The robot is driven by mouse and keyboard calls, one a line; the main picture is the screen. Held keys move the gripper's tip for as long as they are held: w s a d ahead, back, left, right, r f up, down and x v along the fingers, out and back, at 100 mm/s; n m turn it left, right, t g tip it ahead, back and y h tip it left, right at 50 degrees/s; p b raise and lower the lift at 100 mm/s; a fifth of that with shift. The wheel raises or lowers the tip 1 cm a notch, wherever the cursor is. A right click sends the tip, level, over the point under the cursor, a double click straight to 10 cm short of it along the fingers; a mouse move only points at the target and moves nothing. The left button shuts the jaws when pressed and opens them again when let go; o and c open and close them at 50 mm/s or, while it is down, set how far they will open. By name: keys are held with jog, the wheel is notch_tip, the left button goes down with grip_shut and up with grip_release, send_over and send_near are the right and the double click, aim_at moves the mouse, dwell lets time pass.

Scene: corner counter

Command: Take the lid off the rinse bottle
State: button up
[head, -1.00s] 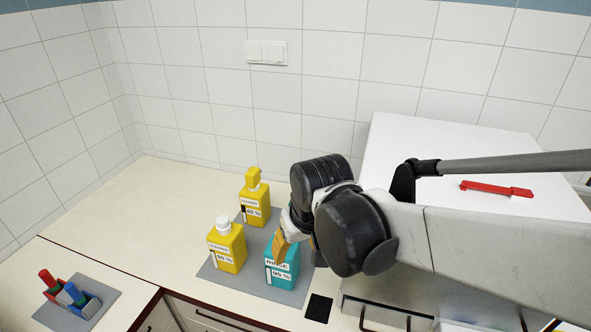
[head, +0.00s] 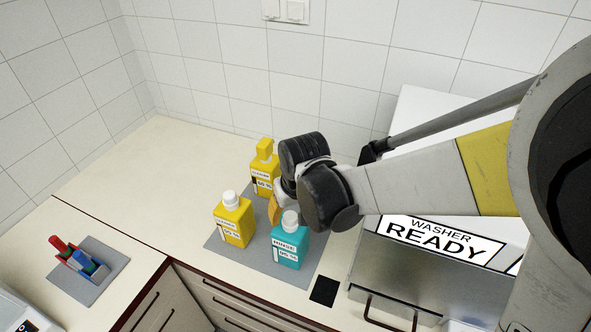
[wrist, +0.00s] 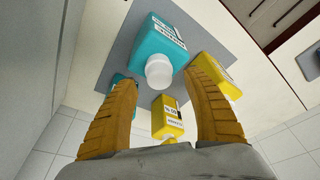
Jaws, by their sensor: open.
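The rinse bottle (head: 289,249) is teal with a white label and stands upright on a grey mat (head: 222,246). Its white lid (head: 290,221) is on. In the wrist view the lid (wrist: 159,71) shows ahead, in the gap between my fingertips, with the teal bottle (wrist: 160,45) beyond it. My gripper (wrist: 165,76) is open with its orange fingers spread and holds nothing. In the head view an orange finger (head: 273,211) shows just left of and behind the lid. The rest of the gripper is hidden behind my wrist.
A yellow bottle with a white cap (head: 234,226) and one with a yellow cap (head: 264,174) stand close by. Another teal thing (wrist: 122,78) shows partly behind a finger. The washer (head: 440,240) borders the right.

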jog(key=shift+x, duration=1.15)
jog(key=c, duration=0.9)
jog(key=shift+o, duration=0.2)
jog(key=shift+r, duration=0.1)
